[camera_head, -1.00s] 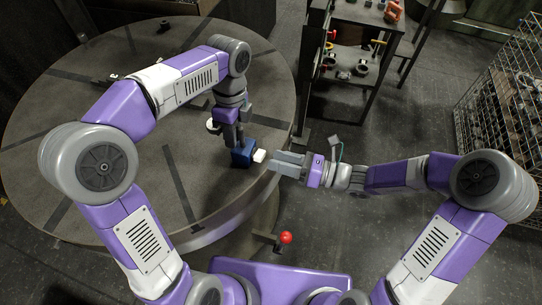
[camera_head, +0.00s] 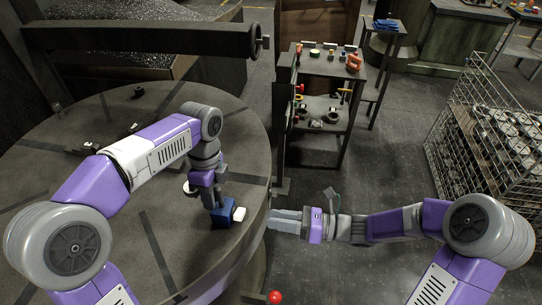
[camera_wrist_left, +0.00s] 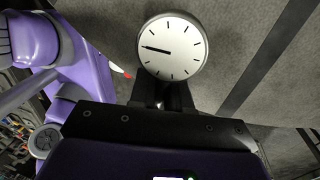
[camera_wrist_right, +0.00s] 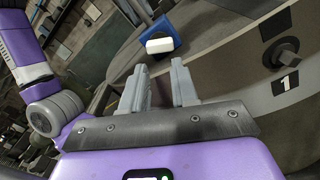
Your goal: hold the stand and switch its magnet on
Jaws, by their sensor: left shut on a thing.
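The stand has a blue base (camera_head: 223,212) on the round table, near its right edge. A white block (camera_head: 239,214), apparently its switch, sits on the base's right side. Both show in the right wrist view, the blue base (camera_wrist_right: 166,30) behind the white block (camera_wrist_right: 159,45). My left gripper (camera_head: 211,198) is shut on the stand just above the base.
The round table (camera_head: 110,225) has dark strips and is mostly clear around the stand. A red ball knob (camera_head: 275,297) stands below its edge. A dark shelf (camera_head: 325,115) with small parts stands behind, and a wire cage (camera_head: 480,130) is at the right.

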